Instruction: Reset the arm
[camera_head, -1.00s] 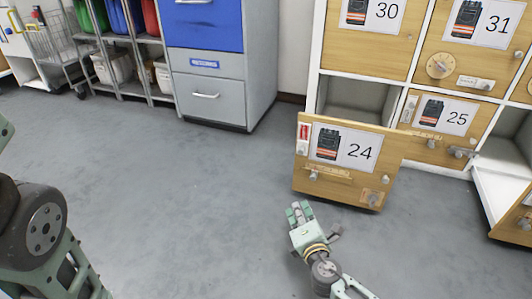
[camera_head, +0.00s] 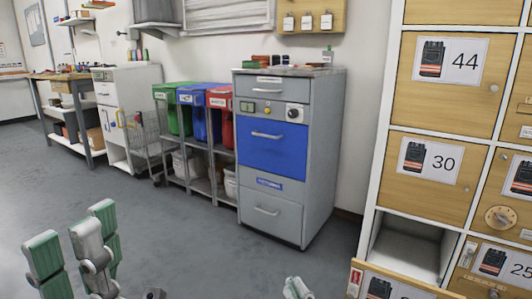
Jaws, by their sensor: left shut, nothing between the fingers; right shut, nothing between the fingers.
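My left gripper (camera_head: 84,245), with pale green finger pads, is in the lower left, raised in front of the grey floor. It is shut and holds nothing. My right gripper (camera_head: 297,289) shows only as its tip at the bottom edge, right of the middle. It is shut and empty; the rest of that arm is out of frame. The open locker door 24 (camera_head: 385,288) is cut off at the lower right, with an empty compartment (camera_head: 405,250) behind it.
Wooden lockers 44 (camera_head: 438,75) and 30 (camera_head: 425,170) fill the right side, doors shut. A grey cabinet with a blue drawer (camera_head: 272,150) stands in the middle. Green, blue and red bins (camera_head: 222,115) and a wire cart (camera_head: 145,140) stand left of it. The floor between (camera_head: 200,245) is clear.

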